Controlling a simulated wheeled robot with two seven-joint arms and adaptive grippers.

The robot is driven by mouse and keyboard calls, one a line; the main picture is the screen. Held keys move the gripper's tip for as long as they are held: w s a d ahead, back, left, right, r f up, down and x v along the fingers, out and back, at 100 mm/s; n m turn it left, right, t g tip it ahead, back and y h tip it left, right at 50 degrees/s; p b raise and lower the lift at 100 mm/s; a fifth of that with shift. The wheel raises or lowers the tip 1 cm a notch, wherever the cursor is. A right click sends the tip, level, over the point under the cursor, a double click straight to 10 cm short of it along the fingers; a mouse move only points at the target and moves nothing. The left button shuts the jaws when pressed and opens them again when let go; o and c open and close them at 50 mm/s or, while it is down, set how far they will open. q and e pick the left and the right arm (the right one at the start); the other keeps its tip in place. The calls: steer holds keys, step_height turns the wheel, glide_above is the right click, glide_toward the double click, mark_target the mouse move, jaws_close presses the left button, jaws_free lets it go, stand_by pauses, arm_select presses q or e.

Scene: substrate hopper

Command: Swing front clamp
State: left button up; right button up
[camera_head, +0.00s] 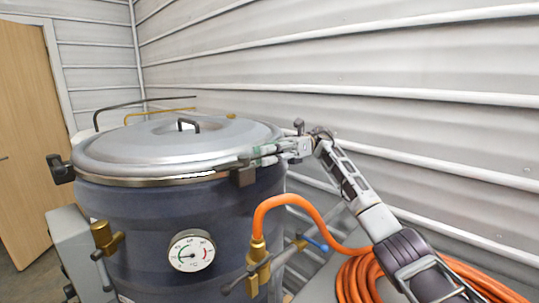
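A large dark blue hopper (140,225) with a round grey metal lid (150,150) fills the left and middle. The lid lies down on the rim. A dark front clamp (243,177) sits at the rim on the lid's front right side. My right gripper (252,158) reaches in from the right, with its fingers pointing left at this clamp. The fingertips are at or very near the clamp and partly overlap it. I cannot tell whether they touch or grip it. My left gripper is not in view.
Another black clamp (61,171) is on the rim's left side. A dial gauge (191,251) and brass valves (258,262) stick out of the hopper's front. An orange hose (300,203) runs to a coil at the lower right. A ribbed wall (400,80) stands behind.

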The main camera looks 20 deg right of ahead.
steer(key=shift+d+r, duration=0.1)
steer(key=shift+r, duration=0.15)
steer(key=shift+d, duration=0.6)
steer(key=shift+w+d+f, duration=0.15)
steer(key=shift+w+d, duration=0.4)
steer(key=shift+d, duration=0.25)
steer(key=shift+v, duration=2.2)
steer(key=shift+s, duration=0.1)
